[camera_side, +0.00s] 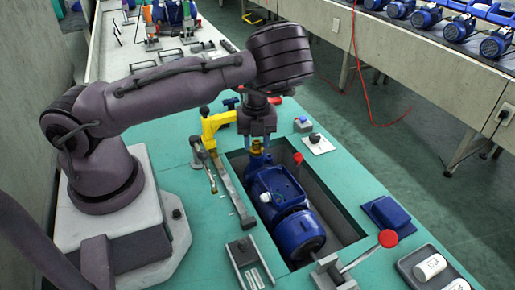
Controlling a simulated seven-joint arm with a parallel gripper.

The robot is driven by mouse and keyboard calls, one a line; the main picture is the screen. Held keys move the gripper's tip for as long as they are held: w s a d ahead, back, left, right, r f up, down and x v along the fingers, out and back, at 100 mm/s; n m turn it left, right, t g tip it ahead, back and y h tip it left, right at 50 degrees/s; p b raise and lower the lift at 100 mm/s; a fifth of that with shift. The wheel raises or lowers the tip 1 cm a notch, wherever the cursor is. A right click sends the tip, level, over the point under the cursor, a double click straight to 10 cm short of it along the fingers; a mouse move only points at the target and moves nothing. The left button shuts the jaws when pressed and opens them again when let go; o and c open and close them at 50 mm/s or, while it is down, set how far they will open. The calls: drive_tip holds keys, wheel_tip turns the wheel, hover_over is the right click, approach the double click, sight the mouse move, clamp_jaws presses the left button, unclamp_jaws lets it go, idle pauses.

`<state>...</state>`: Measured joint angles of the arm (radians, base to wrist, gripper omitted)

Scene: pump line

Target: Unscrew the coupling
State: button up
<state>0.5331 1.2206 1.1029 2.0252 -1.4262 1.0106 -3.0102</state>
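A blue pump (278,187) with a motor end (299,233) lies in a rectangular recess in the green bench top. A small brass-yellow piece, which looks like the coupling (256,147), stands at the far end of the pump. My gripper (257,136) points down directly above this piece. Its fingertips are very close to the piece. I cannot tell whether they touch or grip it, as the view is small and the parts overlap.
A yellow bracket (212,128) stands just left of my gripper. A red-knobbed lever (387,239) is at the near right of the recess. A blue box (387,214) and a grey tray (416,259) with white cylinders are at right. A metal bar (236,195) lies left of the recess.

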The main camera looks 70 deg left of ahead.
drive_tip(key=shift+r, duration=2.3)
